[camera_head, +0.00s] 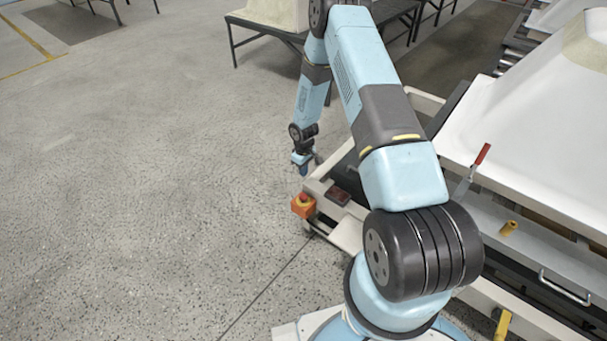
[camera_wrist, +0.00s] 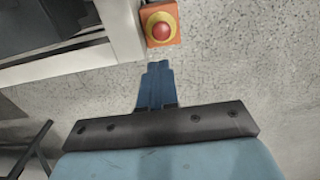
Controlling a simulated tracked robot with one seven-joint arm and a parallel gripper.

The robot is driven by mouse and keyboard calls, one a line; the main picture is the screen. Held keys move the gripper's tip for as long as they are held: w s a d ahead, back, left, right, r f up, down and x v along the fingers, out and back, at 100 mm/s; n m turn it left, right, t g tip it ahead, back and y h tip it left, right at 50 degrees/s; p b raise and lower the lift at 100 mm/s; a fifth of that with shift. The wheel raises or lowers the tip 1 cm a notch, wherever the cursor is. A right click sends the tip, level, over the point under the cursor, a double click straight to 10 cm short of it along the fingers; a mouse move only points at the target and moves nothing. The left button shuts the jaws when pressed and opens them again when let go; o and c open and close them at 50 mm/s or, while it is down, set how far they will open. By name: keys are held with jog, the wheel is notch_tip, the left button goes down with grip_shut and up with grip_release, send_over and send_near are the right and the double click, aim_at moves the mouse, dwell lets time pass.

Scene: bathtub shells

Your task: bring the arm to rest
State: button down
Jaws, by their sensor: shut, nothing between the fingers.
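My arm, light blue and dark grey, rises from the lower middle of the head view, bends at the top and hangs down over the floor. My gripper (camera_head: 301,164) is at its lower end, pointing down beside the corner of the white-framed cart. In the wrist view my gripper (camera_wrist: 158,66) shows as two blue fingers pressed together with nothing between them. Bare speckled floor lies around the fingertips. An orange box with a red button (camera_wrist: 160,28) sits just beyond the fingertips in the wrist view.
The orange button box (camera_head: 303,204) is on the cart corner below my gripper in the head view. A white tub shell (camera_head: 520,130) stands at right, with a red-handled tool (camera_head: 481,155) at its edge. Dark-legged tables (camera_head: 262,34) stand at the back. The left floor is open.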

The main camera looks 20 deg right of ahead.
jog(key=shift+r, duration=0.1)
dwell(0.4)
jog(key=s+d+r+m+t+h, duration=0.1)
jog(key=s+r+m, duration=0.15)
jog(key=r, duration=1.85)
jog(key=s+d+r+m+t, duration=0.1)
jog(key=s+d+r+t, duration=0.15)
jog(key=r, duration=1.75)
jog(key=s+a+r+m, duration=0.1)
jog(key=s+r+m, duration=0.1)
jog(key=s+r, duration=1.25)
jog(key=s+r+m+t, duration=0.1)
jog(key=s+r, duration=0.1)
jog(key=s, duration=0.6)
jog(key=s+a+r+t+y, duration=0.1)
jog(key=s+r, duration=0.2)
jog(key=s, duration=0.6)
jog(key=shift+s+r+m, duration=0.3)
jog(key=shift+m, duration=0.05)
